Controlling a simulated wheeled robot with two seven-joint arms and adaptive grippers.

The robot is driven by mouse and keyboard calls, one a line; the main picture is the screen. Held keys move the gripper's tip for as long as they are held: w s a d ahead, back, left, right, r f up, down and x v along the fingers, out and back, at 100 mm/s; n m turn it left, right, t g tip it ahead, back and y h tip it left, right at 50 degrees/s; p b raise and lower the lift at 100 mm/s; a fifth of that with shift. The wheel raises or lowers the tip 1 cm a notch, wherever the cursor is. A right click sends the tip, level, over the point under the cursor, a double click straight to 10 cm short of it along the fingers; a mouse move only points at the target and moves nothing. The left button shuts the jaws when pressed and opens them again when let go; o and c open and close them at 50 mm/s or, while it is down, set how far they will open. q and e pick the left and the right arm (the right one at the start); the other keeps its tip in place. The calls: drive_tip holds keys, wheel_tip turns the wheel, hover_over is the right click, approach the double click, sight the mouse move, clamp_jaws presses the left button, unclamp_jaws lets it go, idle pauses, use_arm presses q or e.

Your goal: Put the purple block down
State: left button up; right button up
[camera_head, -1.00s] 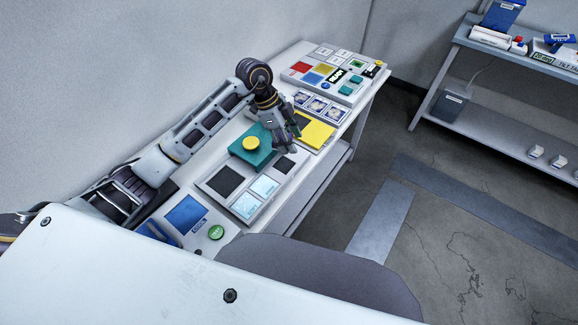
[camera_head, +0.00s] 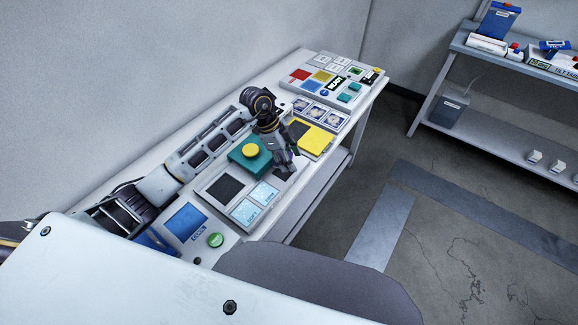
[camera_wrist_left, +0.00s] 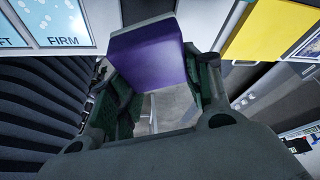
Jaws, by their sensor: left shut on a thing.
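My left gripper (camera_head: 284,166) points down over the right part of a grey panel (camera_head: 236,221), near a small dark pad (camera_head: 281,176). In the left wrist view the purple block (camera_wrist_left: 150,55) sits between the green-padded fingers of my left gripper (camera_wrist_left: 155,95), which is shut on it. A dark grey surface (camera_wrist_left: 145,11) shows just beyond the block; I cannot tell whether the block touches it. The block is not distinguishable in the head view. My right gripper is not in view.
Behind the gripper is a teal box with a yellow button (camera_head: 250,150). To its right is a yellow pad (camera_head: 313,139). Light-blue tiles (camera_head: 264,193) and a larger dark square (camera_head: 225,187) lie on the panel. The bench's front edge is close.

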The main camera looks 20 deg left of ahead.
sight(292, 175)
use_arm(q)
drive_tip(key=shift+f, duration=0.3)
drive_tip(key=shift+f, duration=1.85)
drive_tip(key=shift+f, duration=0.25)
drive_tip(key=shift+s+f, duration=0.3)
drive_tip(key=shift+f, duration=0.2)
drive_tip(key=o, duration=1.4)
drive_tip(key=shift+w+f, duration=0.1)
drive_tip(key=shift+f, duration=0.15)
drive_tip(key=shift+c, duration=0.2)
drive_tip(key=shift+w+r, duration=0.1)
drive_tip(key=shift+r, duration=0.25)
